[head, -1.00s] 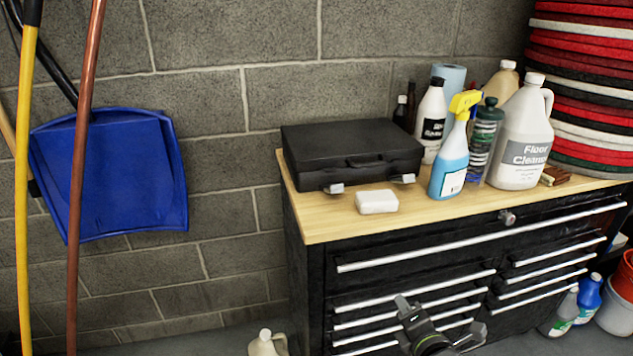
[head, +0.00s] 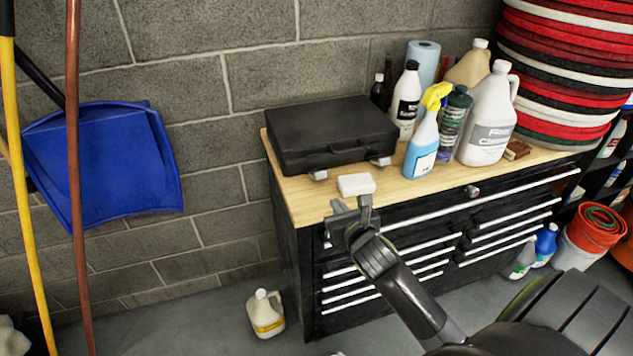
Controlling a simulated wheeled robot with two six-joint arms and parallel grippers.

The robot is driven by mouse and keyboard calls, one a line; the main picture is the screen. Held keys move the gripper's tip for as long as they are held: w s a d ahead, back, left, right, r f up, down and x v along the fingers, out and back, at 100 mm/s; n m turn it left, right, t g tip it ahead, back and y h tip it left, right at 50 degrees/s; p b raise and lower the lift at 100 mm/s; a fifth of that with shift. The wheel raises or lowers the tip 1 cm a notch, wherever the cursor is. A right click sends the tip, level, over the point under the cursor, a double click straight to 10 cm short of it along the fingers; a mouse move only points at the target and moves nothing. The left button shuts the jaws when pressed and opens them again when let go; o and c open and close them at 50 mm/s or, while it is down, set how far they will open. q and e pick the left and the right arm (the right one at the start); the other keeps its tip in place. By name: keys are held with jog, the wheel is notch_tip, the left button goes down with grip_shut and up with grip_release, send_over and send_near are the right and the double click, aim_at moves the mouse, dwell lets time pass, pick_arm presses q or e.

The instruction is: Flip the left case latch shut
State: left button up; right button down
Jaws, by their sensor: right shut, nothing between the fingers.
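A closed black case (head: 335,130) lies on the wooden bench top in the head view, its handle facing front. Its left latch (head: 318,175) is a small silver tab low on the front face. The right latch (head: 381,161) is a similar tab. Both appear to stick out at the bottom edge, but they are too small to tell exactly how they sit. My right gripper (head: 351,205) is shut and empty at the bench's front edge, below and to the right of the left latch and apart from it. My left gripper is not in view.
A white block (head: 356,184) lies on the bench between the case and my right gripper. A blue spray bottle (head: 422,145) and a floor cleaner jug (head: 488,120) stand right of the case. The bench top (head: 305,203) is bare at its left front corner.

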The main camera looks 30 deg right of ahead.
aim_at(324, 197)
dwell(0.3)
jog(key=shift+p+x, duration=0.6)
jog(key=shift+x, duration=4.4)
